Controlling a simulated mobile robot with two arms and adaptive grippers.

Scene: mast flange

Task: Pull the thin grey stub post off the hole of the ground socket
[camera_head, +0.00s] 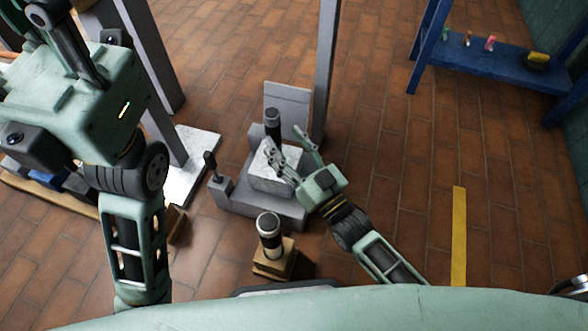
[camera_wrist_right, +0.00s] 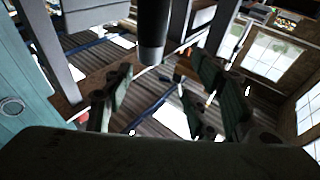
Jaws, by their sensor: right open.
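A thin dark grey post (camera_head: 272,122) stands upright in the head view, at the back of the grey ground socket (camera_head: 255,205) with its pale block (camera_head: 275,172). My right gripper (camera_head: 286,140) is open above the block, its fingertips spread just short of the post. I cannot tell whether they touch it. In the right wrist view a dark cylinder, seemingly this post (camera_wrist_right: 152,35), comes down from the top edge between the spread fingers (camera_wrist_right: 155,85). The hole under the post is hidden. My left arm fills the left of the head view; its fingers do not show.
A black post with a pale band (camera_head: 269,232) stands on a wooden block (camera_head: 274,262) in front. A small lever (camera_head: 211,165) rises at the socket's left. A tall grey column (camera_head: 326,70) stands behind. A blue shelf (camera_head: 500,62) holds small items.

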